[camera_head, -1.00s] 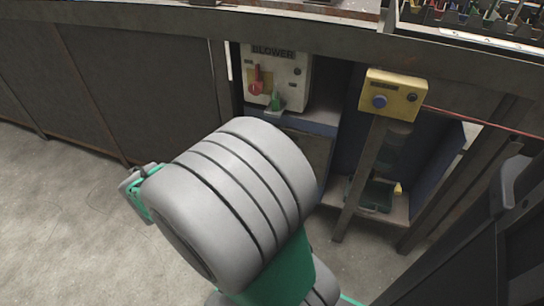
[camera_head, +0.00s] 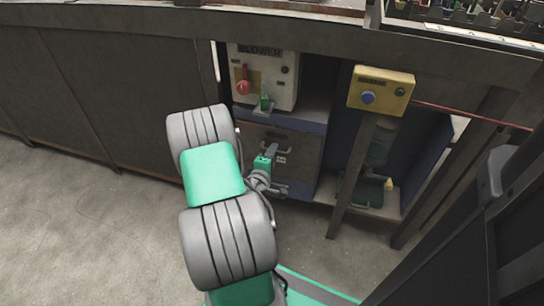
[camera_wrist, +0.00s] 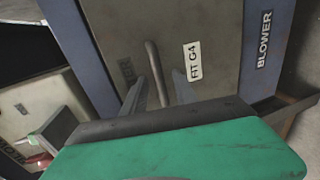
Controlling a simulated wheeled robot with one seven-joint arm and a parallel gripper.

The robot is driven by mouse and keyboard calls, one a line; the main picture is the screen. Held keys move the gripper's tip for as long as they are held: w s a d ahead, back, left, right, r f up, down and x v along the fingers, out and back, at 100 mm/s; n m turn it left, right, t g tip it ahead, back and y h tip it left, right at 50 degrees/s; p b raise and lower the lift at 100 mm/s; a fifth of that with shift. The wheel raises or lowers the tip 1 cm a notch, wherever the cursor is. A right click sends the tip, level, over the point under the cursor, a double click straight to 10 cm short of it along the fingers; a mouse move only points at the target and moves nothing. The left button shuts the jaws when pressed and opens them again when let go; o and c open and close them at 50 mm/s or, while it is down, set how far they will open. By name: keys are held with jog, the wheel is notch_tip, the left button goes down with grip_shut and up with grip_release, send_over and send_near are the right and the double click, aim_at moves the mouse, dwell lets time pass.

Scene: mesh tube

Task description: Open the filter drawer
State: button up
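The filter drawer (camera_head: 305,150) is a grey-brown front in a blue cabinet, below the blower control box. In the wrist view its front (camera_wrist: 220,25) fills the upper middle, with a white "FIT G4" label (camera_wrist: 194,60) and a metal bar handle (camera_wrist: 155,70). The drawer looks shut. My gripper (camera_head: 272,152) is in front of the drawer. In the wrist view my gripper (camera_wrist: 160,85) is open, with one finger on each side of the handle's line. I cannot tell whether the fingers touch the handle.
The blower control box (camera_head: 270,75) with a red and a green switch stands above the drawer. A yellow button box (camera_head: 381,92) on a post (camera_head: 353,180) is to the right. A bench top (camera_head: 200,22) overhangs everything. Open floor (camera_head: 80,230) lies to the left.

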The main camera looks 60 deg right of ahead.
jog(key=shift+c, duration=0.4)
grip_shut()
dwell(0.9)
jog(key=shift+w+a, duration=0.1)
jog(key=shift+a, duration=0.1)
